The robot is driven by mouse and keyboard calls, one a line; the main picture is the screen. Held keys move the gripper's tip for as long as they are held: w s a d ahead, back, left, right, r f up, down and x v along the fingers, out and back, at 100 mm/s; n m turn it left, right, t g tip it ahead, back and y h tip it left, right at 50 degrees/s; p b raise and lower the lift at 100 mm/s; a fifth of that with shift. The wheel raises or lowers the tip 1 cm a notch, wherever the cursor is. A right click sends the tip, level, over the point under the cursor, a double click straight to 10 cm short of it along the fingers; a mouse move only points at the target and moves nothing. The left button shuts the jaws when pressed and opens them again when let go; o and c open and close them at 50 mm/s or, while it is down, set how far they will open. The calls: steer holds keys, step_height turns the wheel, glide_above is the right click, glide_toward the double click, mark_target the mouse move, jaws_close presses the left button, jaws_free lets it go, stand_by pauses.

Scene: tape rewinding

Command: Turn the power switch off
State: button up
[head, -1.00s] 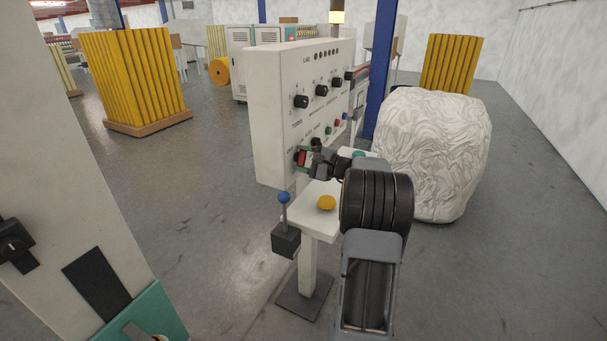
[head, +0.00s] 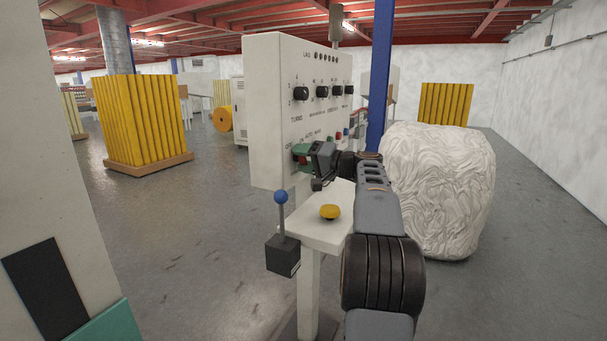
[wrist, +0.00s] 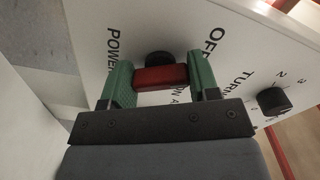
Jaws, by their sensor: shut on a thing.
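The power switch (wrist: 160,77) has a red handle on a round black base. It sits on the white control panel (head: 265,110), near the panel's lower left corner in the head view. My gripper (wrist: 156,80) has green fingers, one at each end of the red handle, and is shut on it. In the head view my gripper (head: 301,151) is at the panel face and mostly hides the switch. In the wrist view "POWER" is printed left of the switch and "OFF" at the upper right. The "ON" lettering is partly hidden by my gripper.
Black knobs (head: 322,92) line the panel above. Below it, a white stand (head: 345,232) carries a yellow button (head: 330,212), with a blue-tipped lever (head: 281,198) at its left. A white wrapped bale (head: 437,190) stands close to the right of my arm.

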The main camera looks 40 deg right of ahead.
steer(key=shift+f+n+b, duration=0.15)
steer(key=shift+n+b, duration=1.35)
steer(key=shift+n, duration=0.2)
steer(key=o, duration=0.9)
steer(key=v, duration=1.4)
steer(key=shift+w+p, duration=0.1)
steer(key=shift+p, duration=0.2)
